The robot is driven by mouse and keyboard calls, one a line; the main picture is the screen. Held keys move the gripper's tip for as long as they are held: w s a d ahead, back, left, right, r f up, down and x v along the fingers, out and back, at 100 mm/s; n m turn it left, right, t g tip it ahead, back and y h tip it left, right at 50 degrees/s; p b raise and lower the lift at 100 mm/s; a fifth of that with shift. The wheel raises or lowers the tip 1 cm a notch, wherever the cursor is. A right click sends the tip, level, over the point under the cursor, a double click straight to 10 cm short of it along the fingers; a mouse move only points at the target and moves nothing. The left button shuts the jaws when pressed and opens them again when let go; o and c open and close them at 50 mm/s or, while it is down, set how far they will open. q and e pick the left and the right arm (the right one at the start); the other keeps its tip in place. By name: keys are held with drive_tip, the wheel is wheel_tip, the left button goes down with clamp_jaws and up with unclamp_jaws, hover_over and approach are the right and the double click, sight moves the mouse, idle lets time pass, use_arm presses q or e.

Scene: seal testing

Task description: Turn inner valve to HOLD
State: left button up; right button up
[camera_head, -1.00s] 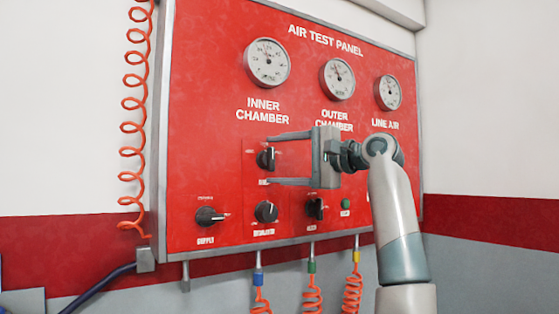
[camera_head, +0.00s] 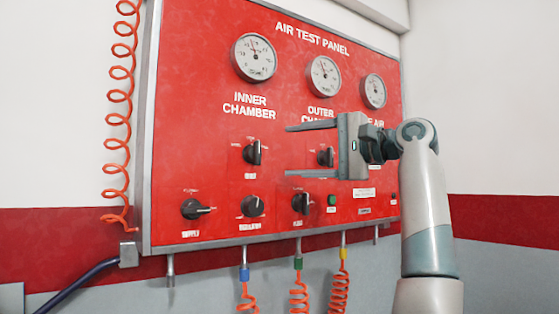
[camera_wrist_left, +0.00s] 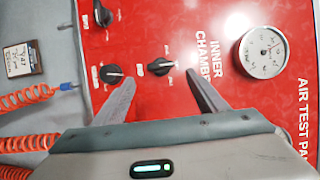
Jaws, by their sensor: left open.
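The inner valve (camera_head: 252,152) is a black knob below the INNER CHAMBER label on the red air test panel (camera_head: 200,120). Its handle looks about upright in the head view; the small position labels are not readable. My left gripper (camera_head: 287,150) is open and empty, its fingertips to the right of the knob in the head view. In the left wrist view the inner valve (camera_wrist_left: 161,66) shows between and just beyond the fingertips of the left gripper (camera_wrist_left: 160,77). I see no contact. Another black knob (camera_head: 325,156) shows behind the fingers. My right gripper is out of view.
The supply knob (camera_head: 194,209), a middle knob (camera_head: 252,206) and another knob (camera_head: 301,203) line the lower panel. A green button (camera_head: 332,200) is beside them. Gauges (camera_head: 254,57) sit above. Orange coiled hoses (camera_head: 340,292) hang below, and one (camera_head: 120,120) hangs at the left.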

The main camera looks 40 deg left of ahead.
use_arm(q)
drive_tip(key=d+b, duration=0.1)
drive_tip(key=d, duration=0.7)
drive_tip(key=shift+w+d, duration=0.2)
drive_tip(key=shift+w, duration=0.25)
drive_tip(key=shift+c, duration=0.6)
